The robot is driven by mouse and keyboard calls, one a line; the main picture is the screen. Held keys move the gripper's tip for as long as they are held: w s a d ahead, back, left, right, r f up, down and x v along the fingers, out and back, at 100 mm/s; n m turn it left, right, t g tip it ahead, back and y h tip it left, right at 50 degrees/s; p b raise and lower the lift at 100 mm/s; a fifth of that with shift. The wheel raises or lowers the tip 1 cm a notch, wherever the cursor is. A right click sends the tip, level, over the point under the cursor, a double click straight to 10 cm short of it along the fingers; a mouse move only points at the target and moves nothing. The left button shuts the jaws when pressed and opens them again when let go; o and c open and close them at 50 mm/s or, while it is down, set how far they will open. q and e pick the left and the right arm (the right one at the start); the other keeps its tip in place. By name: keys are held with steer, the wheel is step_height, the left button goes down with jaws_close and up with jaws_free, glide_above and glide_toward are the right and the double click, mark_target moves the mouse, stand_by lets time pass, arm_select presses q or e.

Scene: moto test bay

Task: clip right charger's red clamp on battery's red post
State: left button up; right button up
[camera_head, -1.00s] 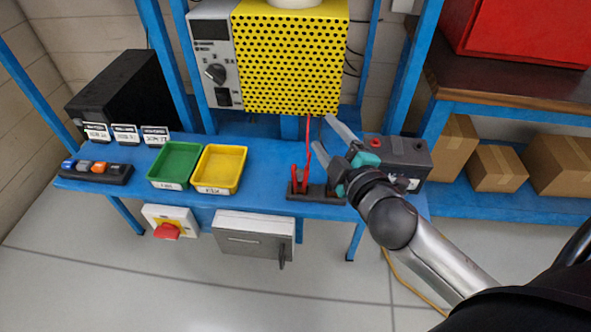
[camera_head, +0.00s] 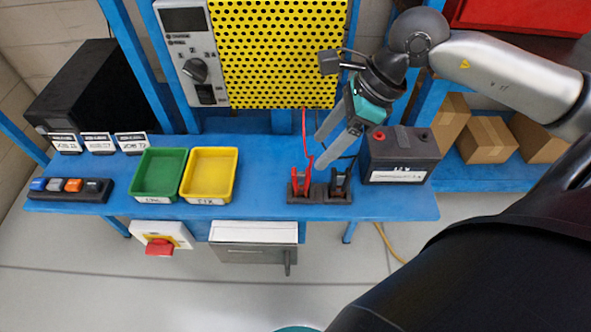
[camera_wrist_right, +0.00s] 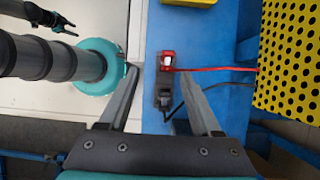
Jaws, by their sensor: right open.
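The red clamp (camera_head: 302,181) stands in a dark holder (camera_head: 313,199) at the bench's front edge, with a red cable rising behind it. The red clamp also shows in the right wrist view (camera_wrist_right: 167,60). My right gripper (camera_head: 318,151) is open and empty. It comes from the upper right, its fingers pointing down at the holder from above. In the right wrist view the red clamp appears between and slightly beyond the fingertips (camera_wrist_right: 158,74). The battery (camera_head: 400,160) sits right of the holder, its red post (camera_head: 379,136) uncovered.
A black clamp (camera_head: 340,182) stands beside the red one in the holder. The yellow perforated charger (camera_head: 270,55) is behind. Green (camera_head: 134,187) and yellow (camera_head: 186,186) trays lie to the left on the blue bench (camera_head: 262,195). Cardboard boxes (camera_head: 487,140) are at right.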

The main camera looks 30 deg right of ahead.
steer(key=shift+d+h, duration=0.5)
steer(key=shift+d, duration=0.3)
